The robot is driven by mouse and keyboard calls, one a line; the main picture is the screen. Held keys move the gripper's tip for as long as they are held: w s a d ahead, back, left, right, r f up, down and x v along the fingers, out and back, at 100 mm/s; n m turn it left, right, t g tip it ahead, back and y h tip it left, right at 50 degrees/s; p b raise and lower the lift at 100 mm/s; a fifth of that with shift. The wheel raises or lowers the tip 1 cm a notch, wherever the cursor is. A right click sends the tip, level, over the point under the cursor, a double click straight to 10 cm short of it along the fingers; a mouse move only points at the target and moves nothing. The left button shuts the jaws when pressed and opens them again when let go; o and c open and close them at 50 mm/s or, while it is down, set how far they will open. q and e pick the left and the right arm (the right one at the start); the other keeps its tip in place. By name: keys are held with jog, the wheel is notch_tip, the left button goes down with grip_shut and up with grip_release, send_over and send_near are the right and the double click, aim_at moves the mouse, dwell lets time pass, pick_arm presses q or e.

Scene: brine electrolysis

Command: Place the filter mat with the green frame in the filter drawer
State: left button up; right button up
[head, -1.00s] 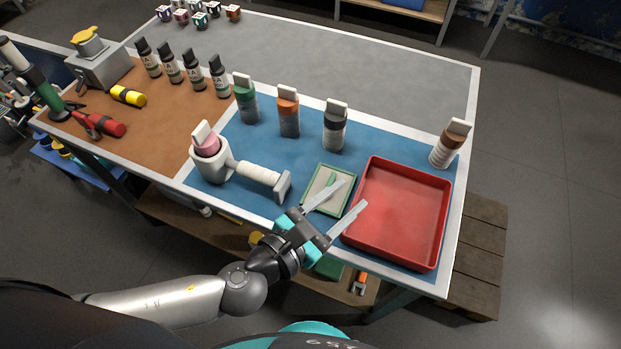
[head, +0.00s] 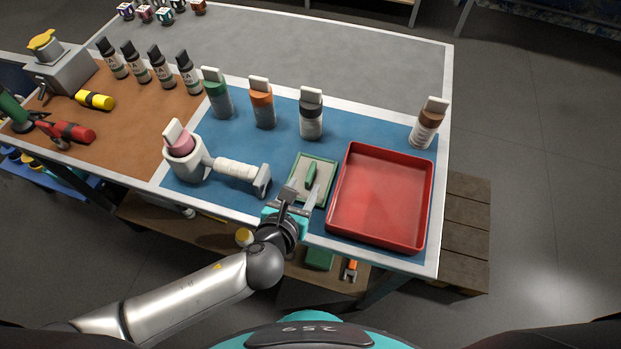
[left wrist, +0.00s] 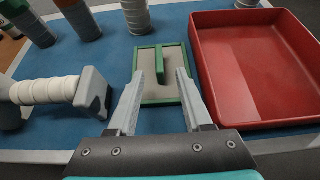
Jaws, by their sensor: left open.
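The filter mat with the green frame (head: 326,169) lies flat on the blue table area, just left of the red tray. It has a grey face and an upright green grip (head: 310,174). It also shows in the left wrist view (left wrist: 147,62), straight ahead of the jaws. My left gripper (head: 301,196) is open and empty at the mat's near edge, with its fingers to either side of the green grip but still short of it. Nothing identifiable as a filter drawer is in view; the red tray (head: 333,213) is empty. My right gripper is not in view.
A white-and-grey device with a ribbed handle (head: 233,170) stands left of the mat.

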aim_at(308, 180)
pick_arm(q)
jog(key=shift+b+x, duration=0.75)
jog(key=shift+x, duration=1.95)
grip_shut()
